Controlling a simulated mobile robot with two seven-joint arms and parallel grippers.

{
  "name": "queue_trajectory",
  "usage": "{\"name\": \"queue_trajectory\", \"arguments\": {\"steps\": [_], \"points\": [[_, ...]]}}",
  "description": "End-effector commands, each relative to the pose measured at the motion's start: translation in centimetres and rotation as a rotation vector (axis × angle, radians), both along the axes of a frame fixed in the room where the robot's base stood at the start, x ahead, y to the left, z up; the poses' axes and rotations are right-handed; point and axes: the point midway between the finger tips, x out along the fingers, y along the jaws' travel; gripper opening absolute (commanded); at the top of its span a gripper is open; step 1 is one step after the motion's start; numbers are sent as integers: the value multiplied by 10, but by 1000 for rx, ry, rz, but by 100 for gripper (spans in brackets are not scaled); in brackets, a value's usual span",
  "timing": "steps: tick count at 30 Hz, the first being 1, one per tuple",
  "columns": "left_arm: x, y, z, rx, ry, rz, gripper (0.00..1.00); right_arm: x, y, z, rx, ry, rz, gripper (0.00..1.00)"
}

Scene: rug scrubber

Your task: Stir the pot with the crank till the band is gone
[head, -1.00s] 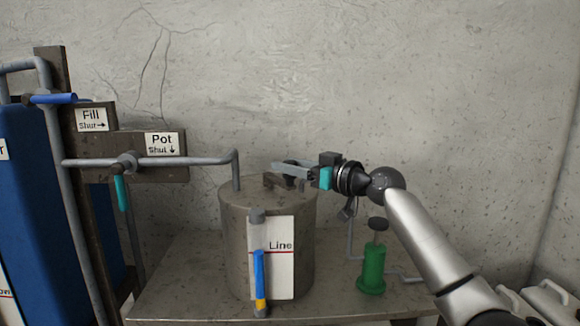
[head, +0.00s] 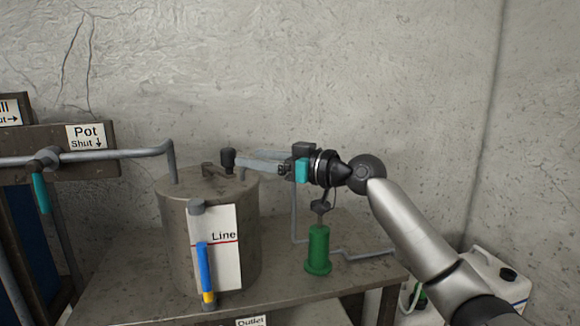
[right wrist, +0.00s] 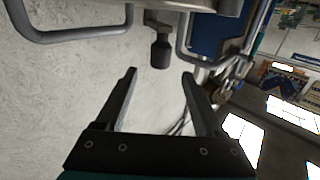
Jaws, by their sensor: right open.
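The metal pot (head: 175,235) stands on the bench with the crank (head: 208,169) on its lid. The crank's black knob (head: 228,158) stands upright at its end. A gauge tube (head: 205,268) on the pot's front shows blue over a short yellow band (head: 209,297), with the blue top near the red line. My right gripper (head: 240,162) is open and empty, just right of the knob. In the right wrist view the knob (right wrist: 161,52) lies just beyond the open fingertips (right wrist: 158,76), between their lines. My left gripper is out of view.
A grey pipe with a teal-handled valve (head: 40,192) reaches the pot lid from the left. A green bottle-like part (head: 318,250) stands on the bench (head: 280,285) below my right wrist. A white canister (head: 495,280) stands at lower right.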

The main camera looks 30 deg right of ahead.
Motion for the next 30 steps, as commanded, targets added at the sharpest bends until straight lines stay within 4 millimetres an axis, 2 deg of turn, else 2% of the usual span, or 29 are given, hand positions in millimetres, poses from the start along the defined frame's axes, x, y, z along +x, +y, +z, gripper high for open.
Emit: {"name": "queue_trajectory", "arguments": {"steps": [6, 13, 20, 30], "points": [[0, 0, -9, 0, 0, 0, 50, -32, -18, -3, -1, 2, -2, 71], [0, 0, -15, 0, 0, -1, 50, -55, -30, -2, 1, 0, -1, 71], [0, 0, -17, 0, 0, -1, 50, -65, -35, 0, 0, -1, -1, 71], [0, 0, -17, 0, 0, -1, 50, -66, -35, 0, 0, -1, -1, 70]]}}
